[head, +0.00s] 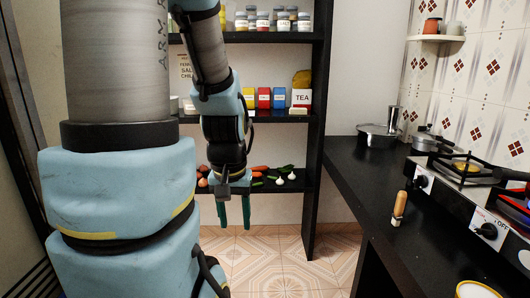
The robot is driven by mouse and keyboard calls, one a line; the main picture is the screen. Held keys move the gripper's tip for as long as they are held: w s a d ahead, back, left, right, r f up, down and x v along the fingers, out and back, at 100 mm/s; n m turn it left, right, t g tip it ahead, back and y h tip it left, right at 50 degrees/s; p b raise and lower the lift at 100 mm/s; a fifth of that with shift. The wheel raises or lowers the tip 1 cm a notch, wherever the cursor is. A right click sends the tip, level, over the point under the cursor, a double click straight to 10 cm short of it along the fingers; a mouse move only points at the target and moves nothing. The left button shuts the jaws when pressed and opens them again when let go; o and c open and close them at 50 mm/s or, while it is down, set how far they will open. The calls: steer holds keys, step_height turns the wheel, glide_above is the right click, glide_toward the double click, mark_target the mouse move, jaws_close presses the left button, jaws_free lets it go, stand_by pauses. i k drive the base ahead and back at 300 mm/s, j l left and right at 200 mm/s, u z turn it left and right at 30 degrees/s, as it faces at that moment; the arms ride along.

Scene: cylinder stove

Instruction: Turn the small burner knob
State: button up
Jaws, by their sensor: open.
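One black knob (421,181) is on the panel's far end. A second black knob (487,231) sits nearer, beside an OFF mark. Which knob is the small burner's I cannot tell for sure. A burner (466,168) with a yellowish top shows under the far grate. My gripper (233,226) hangs pointing down in front of the shelves, left of the counter and well apart from the stove. Its two green fingers are apart, with nothing between them.
A wooden-handled tool (399,208) stands on the counter before the stove. Pots (378,134) are at the counter's back. A yellow-rimmed dish (477,290) is at the bottom right. Shelves (318,120) with jars, boxes and vegetables stand behind my gripper. The tiled floor (280,262) is clear.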

mark_target(489, 232)
steer(key=z, duration=0.45)
steer(key=i+z, duration=0.1)
steer(key=z, duration=0.4)
steer(key=i+z, duration=0.1)
steer(key=z, duration=0.85)
steer(key=i+j+z, duration=0.15)
steer(key=z, duration=0.15)
steer(key=i+j+z, duration=0.1)
steer(key=j+z, duration=0.2)
steer(key=i+j+z, duration=0.1)
steer(key=j+z, duration=0.25)
